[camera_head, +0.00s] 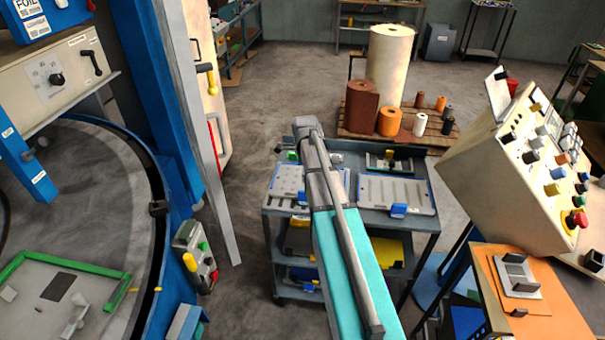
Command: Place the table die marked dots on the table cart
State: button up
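The cart (418,222) stands in the middle, with a dark top and lower shelves. On its top lie a left grey plate (287,178), a right grey plate with slots and a blue block (395,190), and a smaller plate with green parts (389,162) behind. Another grey plate with raised dark blocks (519,284) lies on the orange-topped table at right. No dots marking can be made out on any plate, so I cannot tell which die is meant. My teal and grey arm reaches over the cart and covers part of its top. My gripper cannot be made out.
A control console (520,170) stands at right beside the orange-topped table (560,309). At left is a blue machine with a round table carrying a green-edged plate (45,290). A pallet (405,133) with several rolls stands behind the cart. Floor is clear left of the cart.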

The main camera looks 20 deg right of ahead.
jog(key=s+a+n, duration=1.9)
jog(key=a+n, duration=0.1)
jog(key=n, duration=0.4)
jog(key=shift+a+n, duration=0.25)
jog(key=shift+n, duration=0.15)
